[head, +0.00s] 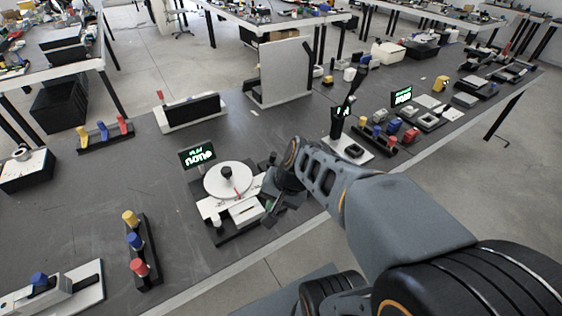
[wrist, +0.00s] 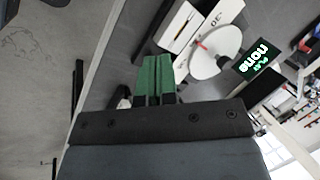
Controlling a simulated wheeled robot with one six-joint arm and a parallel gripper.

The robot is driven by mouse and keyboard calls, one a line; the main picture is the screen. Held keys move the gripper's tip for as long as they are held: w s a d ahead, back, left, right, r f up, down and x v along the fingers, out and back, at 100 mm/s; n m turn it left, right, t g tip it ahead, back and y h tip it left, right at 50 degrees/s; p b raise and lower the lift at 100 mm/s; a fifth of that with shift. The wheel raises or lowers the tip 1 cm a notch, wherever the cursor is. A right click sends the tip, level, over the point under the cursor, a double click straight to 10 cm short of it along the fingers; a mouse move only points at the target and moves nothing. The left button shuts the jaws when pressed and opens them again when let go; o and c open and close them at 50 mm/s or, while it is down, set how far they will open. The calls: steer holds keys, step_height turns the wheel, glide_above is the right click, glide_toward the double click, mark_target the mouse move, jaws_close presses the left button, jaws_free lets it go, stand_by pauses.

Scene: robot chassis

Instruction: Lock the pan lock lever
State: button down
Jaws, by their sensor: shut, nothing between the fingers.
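A white scale-like device (head: 205,208) stands on the dark table, with a round white pan (head: 222,182) and a black knob (head: 227,172) at its centre. A small red piece (head: 237,194) lies at the pan's front edge. It also shows in the wrist view (wrist: 203,46); I cannot tell if it is the pan lock lever. My gripper (head: 269,206) is at the device's right side, with its green fingers (wrist: 155,78) shut and empty. In the wrist view, the fingertips are apart from the pan and the red piece. My gripper may hide part of the device's right side.
A lit display (head: 197,153) stands behind the pan. A black base with coloured knobs (head: 142,250) is at the left. A white plate with a black upright post (head: 345,147) stands beyond my arm. Bare table lies left of the device.

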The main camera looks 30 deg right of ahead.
steer(key=w+d+f+m+t, duration=0.2)
steer(key=w+d+m+t, duration=0.2)
steer(key=d+m, duration=0.4)
steer(key=w+d+f+m+t+b, duration=0.1)
steer(key=w+d+f+m+t, duration=0.2)
steer(key=d+m, duration=0.5)
steer(key=w+m+t, duration=0.1)
steer(key=m+t, duration=0.1)
steer(key=m, duration=0.6)
steer(key=shift+w+d+f, duration=0.2)
steer(key=shift+f, duration=0.05)
glide_toward(273, 157)
steer(key=w+f, duration=0.4)
steer(key=f, duration=0.1)
steer(key=shift+w+a+r, duration=0.1)
steer(key=shift+w+a, duration=0.05)
steer(key=shift+w, duration=0.25)
steer(key=shift+w+a+r, duration=0.15)
steer(key=shift+w+a, duration=0.05)
steer(key=shift+w, duration=0.2)
steer(key=shift+d, duration=0.1)
